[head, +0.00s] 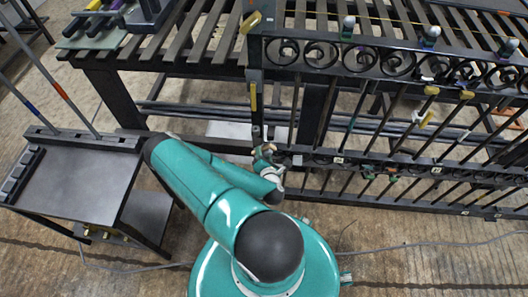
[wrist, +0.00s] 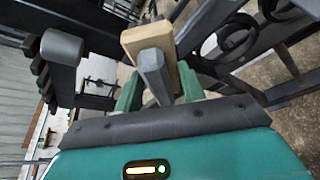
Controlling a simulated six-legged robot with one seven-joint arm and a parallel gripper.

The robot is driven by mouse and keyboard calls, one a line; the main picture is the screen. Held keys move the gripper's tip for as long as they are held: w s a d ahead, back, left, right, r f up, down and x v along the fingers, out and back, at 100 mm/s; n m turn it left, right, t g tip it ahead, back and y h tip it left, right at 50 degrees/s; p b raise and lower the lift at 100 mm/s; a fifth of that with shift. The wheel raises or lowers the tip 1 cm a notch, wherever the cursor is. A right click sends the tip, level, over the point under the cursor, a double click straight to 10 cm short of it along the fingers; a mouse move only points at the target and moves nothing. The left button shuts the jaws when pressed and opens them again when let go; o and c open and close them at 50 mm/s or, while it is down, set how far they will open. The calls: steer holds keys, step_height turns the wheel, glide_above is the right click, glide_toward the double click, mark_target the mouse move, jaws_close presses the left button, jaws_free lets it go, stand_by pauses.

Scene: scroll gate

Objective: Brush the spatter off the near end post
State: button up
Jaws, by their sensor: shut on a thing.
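The black scroll gate (head: 345,62) stands along the right half of the head view. Its near end post (head: 254,75) is the dark upright at the gate's left end. My gripper (head: 268,152) is low beside the foot of that post. In the wrist view, my green gripper fingers (wrist: 160,88) are shut on a brush (wrist: 148,38) with a pale wooden block and a grey handle. The brush's bristles are hidden. I cannot make out spatter on the post, nor whether the brush touches it.
A slatted bench (head: 180,50) stands behind the gate and to the left. A dark side table (head: 75,182) is at left. Yellow tags and small clamps (head: 432,90) sit on the gate. A cable (head: 430,243) crosses the floor, which is otherwise open at lower right.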

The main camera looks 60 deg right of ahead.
steer(key=shift+s+a, duration=0.3)
steer(key=shift+a, duration=0.4)
steer(key=shift+s+a, duration=0.25)
steer(key=shift+a, duration=0.4)
steer(key=shift+s+a, duration=0.3)
steer(key=shift+a, duration=0.4)
steer(key=shift+s+a+f, duration=0.1)
steer(key=shift+s+a, duration=0.25)
steer(key=shift+a, duration=0.4)
steer(key=shift+s+a, duration=0.3)
steer(key=shift+a, duration=0.4)
